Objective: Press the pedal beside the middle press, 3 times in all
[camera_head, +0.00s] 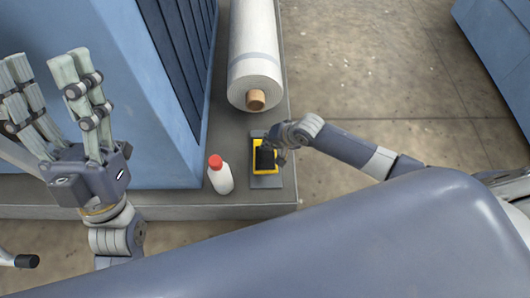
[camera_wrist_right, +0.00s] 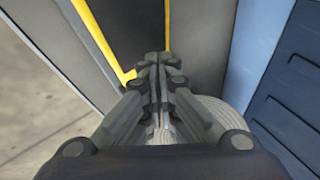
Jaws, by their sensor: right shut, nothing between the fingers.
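The pedal (camera_head: 264,161) has a black pad in a yellow frame and sits on a grey plate at the platform's front, right of the blue press (camera_head: 125,60). My right gripper (camera_head: 275,151) is over the pedal's right side, fingers shut and empty, covering part of it. In the right wrist view the closed fingertips (camera_wrist_right: 158,62) are in front of the dark pad (camera_wrist_right: 135,28) with its yellow edges. I cannot tell whether they touch it. My left gripper (camera_head: 55,75) is raised at the left, fingers spread and empty, away from the pedal.
Bare concrete floor (camera_head: 390,60) is clear at the right. Another blue machine (camera_head: 500,45) stands at the far right.

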